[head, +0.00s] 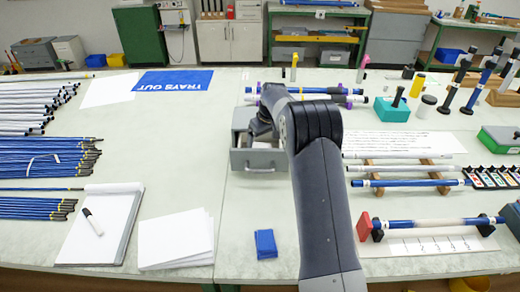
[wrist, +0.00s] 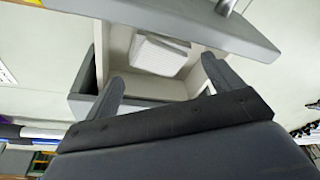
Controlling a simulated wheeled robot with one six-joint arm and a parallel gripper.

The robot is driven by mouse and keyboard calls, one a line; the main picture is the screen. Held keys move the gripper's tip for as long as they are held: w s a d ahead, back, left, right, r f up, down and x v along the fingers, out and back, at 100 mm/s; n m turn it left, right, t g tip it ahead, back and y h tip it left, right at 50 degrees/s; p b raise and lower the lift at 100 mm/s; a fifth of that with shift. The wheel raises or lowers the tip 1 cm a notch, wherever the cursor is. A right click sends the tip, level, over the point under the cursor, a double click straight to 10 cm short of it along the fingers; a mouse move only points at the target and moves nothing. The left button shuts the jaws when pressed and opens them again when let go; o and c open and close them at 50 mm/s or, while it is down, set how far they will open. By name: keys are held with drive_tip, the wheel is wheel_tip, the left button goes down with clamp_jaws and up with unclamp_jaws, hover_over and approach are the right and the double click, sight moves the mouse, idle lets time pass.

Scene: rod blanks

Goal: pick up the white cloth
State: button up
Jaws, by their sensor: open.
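The white cloth (wrist: 158,55) is folded and lies inside an open light-walled drawer (wrist: 205,32) in the wrist view. My gripper (wrist: 165,72) is open, its two fingers apart on either side of the cloth in the picture, with nothing between them; I cannot tell how far above the cloth they are. In the head view the grey drawer unit (head: 258,160) stands mid-table with its handled front toward me. My arm covers part of it and hides my gripper; the cloth is not visible there.
A folded blue cloth (head: 265,244) lies near the table's front edge. A rod rack (head: 412,162) and a rod stand (head: 425,226) are to the right. Bundles of blue rods (head: 45,150), a notepad (head: 100,222) and paper sheets (head: 176,238) are to the left.

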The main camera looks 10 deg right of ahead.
drive_tip(key=shift+p+x, duration=0.7)
drive_tip(key=shift+x, duration=2.1)
drive_tip(key=shift+c, duration=0.6)
drive_tip(key=c, duration=0.6)
